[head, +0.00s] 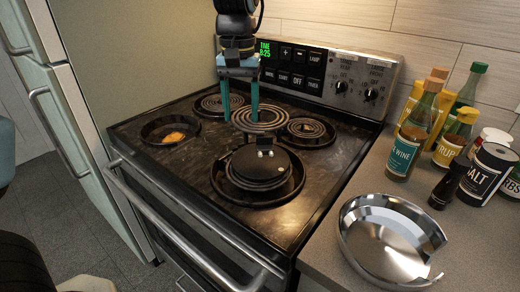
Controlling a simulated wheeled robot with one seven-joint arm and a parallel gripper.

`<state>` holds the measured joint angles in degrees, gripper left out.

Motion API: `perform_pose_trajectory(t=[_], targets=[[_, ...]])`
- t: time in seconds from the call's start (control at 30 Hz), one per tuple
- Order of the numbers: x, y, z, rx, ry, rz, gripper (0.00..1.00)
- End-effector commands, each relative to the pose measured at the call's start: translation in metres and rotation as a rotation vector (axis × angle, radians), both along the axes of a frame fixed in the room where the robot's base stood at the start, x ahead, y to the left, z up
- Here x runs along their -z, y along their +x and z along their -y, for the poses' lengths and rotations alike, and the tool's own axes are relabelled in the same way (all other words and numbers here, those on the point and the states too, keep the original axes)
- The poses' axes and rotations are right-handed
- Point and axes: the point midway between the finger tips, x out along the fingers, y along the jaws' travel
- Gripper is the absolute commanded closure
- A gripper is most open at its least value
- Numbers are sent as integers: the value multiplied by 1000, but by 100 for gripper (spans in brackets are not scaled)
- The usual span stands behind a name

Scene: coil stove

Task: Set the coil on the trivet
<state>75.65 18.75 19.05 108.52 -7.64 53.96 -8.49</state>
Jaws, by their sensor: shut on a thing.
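My gripper (241,118) hangs over the back middle of the stove, its two teal fingers pointing down. It is shut on a spiral coil (264,119), holding it by its left part. Whether the coil is clear of the stove top is hard to tell. Other coils sit at the back left (213,105) and at the right (306,129). I cannot clearly make out a trivet in this view.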

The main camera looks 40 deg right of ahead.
Motion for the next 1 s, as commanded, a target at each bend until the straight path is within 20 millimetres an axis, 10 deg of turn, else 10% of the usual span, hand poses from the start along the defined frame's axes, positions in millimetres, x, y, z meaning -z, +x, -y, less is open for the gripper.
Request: perform_pose_trajectory(t=[0.5, 0.97, 1.0], targets=[[67, 0, 0, -3, 1, -1, 100], [78, 0, 0, -3, -1, 1, 100], [77, 0, 0, -2, -1, 1, 34]])
